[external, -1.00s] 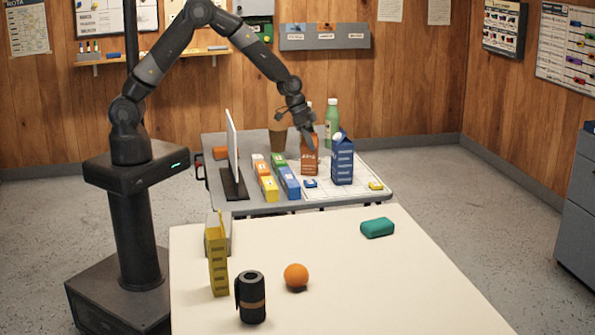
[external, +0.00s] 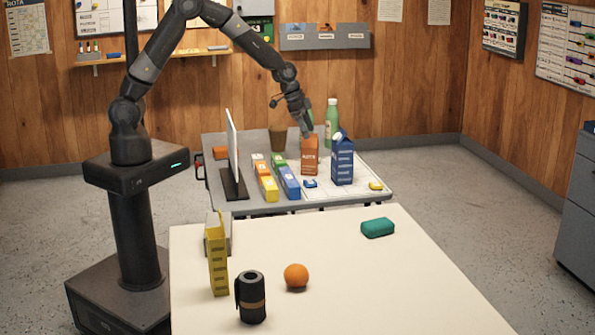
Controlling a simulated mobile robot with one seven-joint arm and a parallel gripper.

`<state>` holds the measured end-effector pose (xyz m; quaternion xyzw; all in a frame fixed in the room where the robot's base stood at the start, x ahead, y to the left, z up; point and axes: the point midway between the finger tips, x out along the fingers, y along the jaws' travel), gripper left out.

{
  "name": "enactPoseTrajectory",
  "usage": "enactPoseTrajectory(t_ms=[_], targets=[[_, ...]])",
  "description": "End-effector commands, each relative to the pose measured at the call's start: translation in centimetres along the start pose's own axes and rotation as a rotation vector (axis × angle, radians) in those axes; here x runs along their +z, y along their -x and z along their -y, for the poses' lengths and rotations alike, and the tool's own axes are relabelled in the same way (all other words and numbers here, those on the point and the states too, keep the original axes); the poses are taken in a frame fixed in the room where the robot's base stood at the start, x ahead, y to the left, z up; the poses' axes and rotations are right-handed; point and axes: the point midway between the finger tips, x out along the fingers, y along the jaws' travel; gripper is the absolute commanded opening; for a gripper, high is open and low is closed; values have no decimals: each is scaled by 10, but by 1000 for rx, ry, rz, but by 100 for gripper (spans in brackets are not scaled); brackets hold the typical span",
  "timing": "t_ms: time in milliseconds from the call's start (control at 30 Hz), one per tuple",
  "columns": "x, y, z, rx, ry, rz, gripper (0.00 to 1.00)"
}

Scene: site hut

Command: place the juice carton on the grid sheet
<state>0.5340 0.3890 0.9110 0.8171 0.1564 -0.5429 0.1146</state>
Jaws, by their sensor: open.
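An orange-brown juice carton (external: 310,160) stands upright on the grey table, at the back left part of the white grid sheet (external: 327,194). Its base looks to be on the sheet, though the exact edge there is hard to tell. My gripper (external: 307,134) is open just above the carton's top, pointing down; a small gap or light contact cannot be told apart. A blue carton (external: 343,163) stands on the sheet just right of the juice carton.
Blue (external: 310,183) and yellow (external: 376,185) small pieces lie on the sheet. Coloured boxes (external: 289,182) and an upright white panel (external: 232,150) stand left. A green bottle (external: 332,125) and brown cup (external: 278,138) stand behind. The nearer cream table (external: 340,275) has free room.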

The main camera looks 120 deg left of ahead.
Motion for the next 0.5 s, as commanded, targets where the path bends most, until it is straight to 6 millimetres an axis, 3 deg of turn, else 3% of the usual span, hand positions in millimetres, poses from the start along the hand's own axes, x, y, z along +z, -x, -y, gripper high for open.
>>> enactPoseTrajectory(t_ms=[200,500], targets=[[0,44,0,0,0,-2,78],[0,71,0,0,0,0,78]])
